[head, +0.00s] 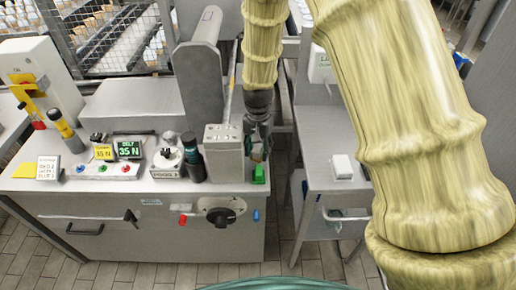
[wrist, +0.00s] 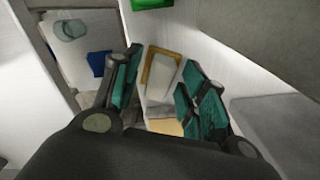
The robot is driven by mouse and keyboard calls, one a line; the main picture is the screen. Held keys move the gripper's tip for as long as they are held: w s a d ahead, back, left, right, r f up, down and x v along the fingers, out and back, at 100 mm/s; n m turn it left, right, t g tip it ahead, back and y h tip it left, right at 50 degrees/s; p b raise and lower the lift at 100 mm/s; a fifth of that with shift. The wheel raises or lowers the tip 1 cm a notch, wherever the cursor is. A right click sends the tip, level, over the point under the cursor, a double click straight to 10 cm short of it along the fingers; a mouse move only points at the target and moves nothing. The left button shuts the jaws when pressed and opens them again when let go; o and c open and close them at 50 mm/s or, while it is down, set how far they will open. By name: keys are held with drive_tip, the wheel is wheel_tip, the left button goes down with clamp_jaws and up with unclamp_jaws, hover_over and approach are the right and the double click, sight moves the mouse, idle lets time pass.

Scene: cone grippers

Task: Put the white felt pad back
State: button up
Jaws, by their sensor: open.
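A white pad-like block (wrist: 164,79) shows in the wrist view between my fingers, lying against a tan frame (wrist: 152,58). It looks like the white felt pad. My gripper (wrist: 163,62) is open, with its two teal-lined fingers on either side of the block in the picture. I cannot tell whether they touch it. In the head view my gripper (head: 258,150) hangs down at the right end of the metal bench, beside a grey block. The pad cannot be made out there. Another white block (head: 342,168) lies on the right side table.
A green block (head: 258,174) sits at the bench edge just below my gripper; green also shows in the wrist view (wrist: 152,3). A gap separates bench and side table (head: 318,142).

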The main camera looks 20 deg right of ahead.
sight(258, 149)
drive_tip(key=shift+r, duration=0.15)
wheel_tip(258, 149, up, 12)
drive_tip(key=b, duration=0.1)
idle(0.6)
idle(0.4)
